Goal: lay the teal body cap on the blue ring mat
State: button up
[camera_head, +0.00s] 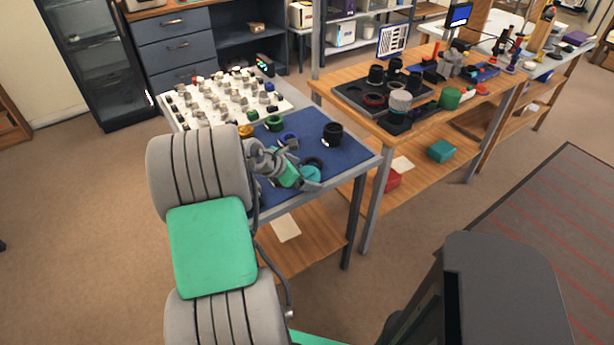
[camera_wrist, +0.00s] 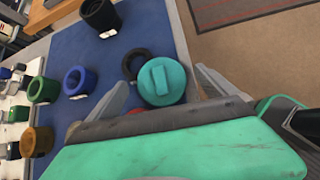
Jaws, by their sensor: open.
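The teal body cap (camera_wrist: 161,88) is a round disc with a raised bar across its top. It lies near the edge of the blue-topped table, and it shows in the head view too (camera_head: 311,175). My gripper (camera_wrist: 163,77) is open, with one finger on either side of the cap; I cannot tell whether they touch it. A thin black ring (camera_wrist: 131,61) lies against or just beside the cap. A blue ring (camera_wrist: 68,82) stands on the blue surface (camera_wrist: 60,45), left of the cap; it shows in the head view (camera_head: 284,138). I cannot tell which is the ring mat.
A green ring (camera_head: 275,123), a gold ring (camera_head: 245,130) and a black cylinder (camera_head: 333,133) stand on the same table. A white board (camera_head: 215,112) with several small parts adjoins it. A wooden bench (camera_head: 340,73) with lens parts stands to the right.

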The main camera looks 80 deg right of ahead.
jog(key=shift+c, duration=0.4)
jog(key=c, duration=1.4)
